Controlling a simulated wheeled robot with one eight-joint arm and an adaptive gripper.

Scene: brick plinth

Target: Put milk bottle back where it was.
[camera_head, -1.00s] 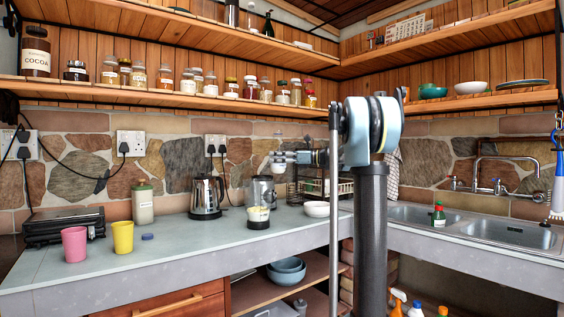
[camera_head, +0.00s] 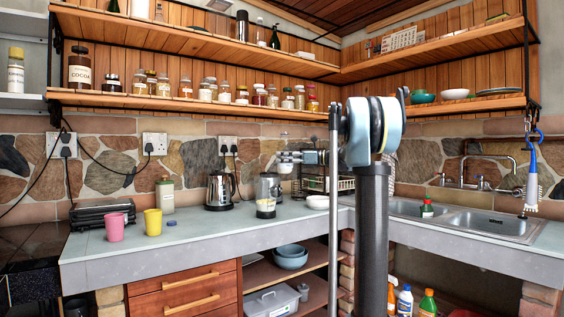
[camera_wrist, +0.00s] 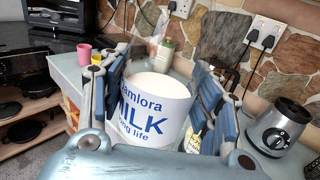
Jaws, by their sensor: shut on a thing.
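The milk bottle (camera_wrist: 150,108) fills the middle of the wrist view. It is white, with blue lettering reading MILK and a clear upper part. My gripper (camera_wrist: 152,88) is shut on it, with one blue-padded finger on each side. In the head view my gripper (camera_head: 290,157) holds the bottle (camera_head: 283,141) above the counter in front of the stone wall. The bottle looks small there, and its lower part is partly hidden by my gripper.
The counter (camera_head: 200,232) holds a pink cup (camera_head: 115,227), a yellow cup (camera_head: 152,222), a kettle (camera_head: 220,191), a blender (camera_head: 268,186) and a small jar (camera_head: 265,209). The lower wall shelf (camera_head: 385,105) carries several jars. A sink (camera_head: 490,223) is at right. The counter's front middle is clear.

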